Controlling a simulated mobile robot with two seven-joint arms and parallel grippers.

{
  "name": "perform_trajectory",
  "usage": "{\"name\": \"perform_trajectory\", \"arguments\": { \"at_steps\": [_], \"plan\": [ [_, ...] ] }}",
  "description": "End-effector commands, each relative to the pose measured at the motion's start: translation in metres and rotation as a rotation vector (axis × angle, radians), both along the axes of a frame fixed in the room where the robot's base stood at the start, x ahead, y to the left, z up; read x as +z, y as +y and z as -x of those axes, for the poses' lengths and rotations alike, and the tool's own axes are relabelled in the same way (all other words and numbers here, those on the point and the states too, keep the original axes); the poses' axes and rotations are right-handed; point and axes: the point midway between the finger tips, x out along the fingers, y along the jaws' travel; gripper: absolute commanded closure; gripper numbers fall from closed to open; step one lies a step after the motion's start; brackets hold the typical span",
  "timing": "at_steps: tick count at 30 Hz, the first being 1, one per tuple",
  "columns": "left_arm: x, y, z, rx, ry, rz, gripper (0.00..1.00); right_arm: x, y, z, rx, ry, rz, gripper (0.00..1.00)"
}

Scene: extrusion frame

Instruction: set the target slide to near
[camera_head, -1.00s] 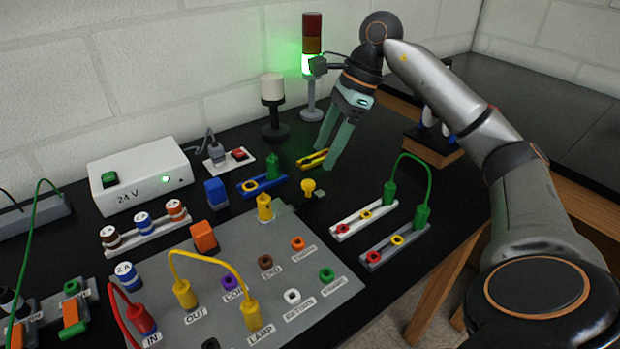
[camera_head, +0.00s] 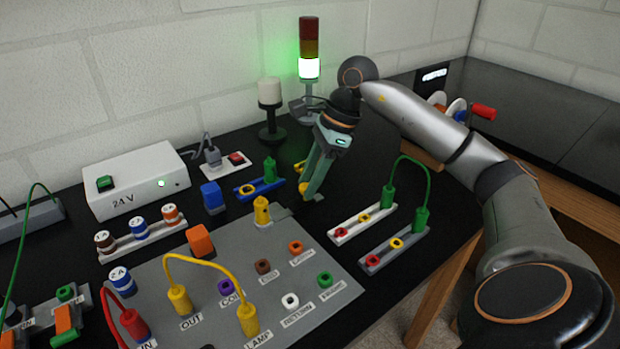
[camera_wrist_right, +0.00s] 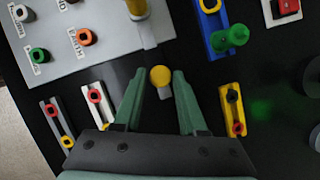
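No label in these frames tells which part is the target slide. A small yellow round knob (camera_wrist_right: 160,77) with a grey stub shows on the black table in the right wrist view. My right gripper (camera_wrist_right: 158,76) is open, one finger on each side of the knob, with visible gaps. In the head view my right gripper (camera_head: 311,194) points down at the table, and its fingers mostly hide the knob. A blue rail (camera_head: 247,190) with a green plug lies left of it, and a yellow rail (camera_wrist_right: 236,110) shows in the wrist view. My left gripper is not in view.
A grey panel (camera_head: 345,288) with sockets, plugs and a yellow cable fills the front. White (camera_head: 350,231) and grey (camera_head: 381,260) socket strips joined by a green cable stand at right. A signal tower (camera_head: 309,50) and a white-topped post (camera_head: 270,95) stand behind.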

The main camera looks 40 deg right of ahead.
Motion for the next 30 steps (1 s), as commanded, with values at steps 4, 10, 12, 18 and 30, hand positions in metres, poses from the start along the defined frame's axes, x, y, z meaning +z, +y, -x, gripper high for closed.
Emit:
{"name": "perform_trajectory", "arguments": {
  "at_steps": [4,10,12,18,30],
  "plan": [
    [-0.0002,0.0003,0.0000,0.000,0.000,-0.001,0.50,0.0002,0.0000,0.0000,0.000,0.000,0.000,0.77],
    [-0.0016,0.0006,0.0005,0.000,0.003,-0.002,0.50,0.0003,0.0000,0.0000,0.000,0.000,0.000,0.99],
    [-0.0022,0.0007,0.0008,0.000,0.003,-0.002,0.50,0.0003,0.0000,0.0001,0.000,0.000,0.000,1.00],
    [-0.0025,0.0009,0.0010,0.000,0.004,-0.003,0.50,0.0003,0.0000,0.0001,0.000,0.000,0.000,1.00],
    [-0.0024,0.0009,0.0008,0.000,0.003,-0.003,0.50,0.0004,0.0000,0.0001,0.000,0.000,0.000,1.00]
  ]
}}
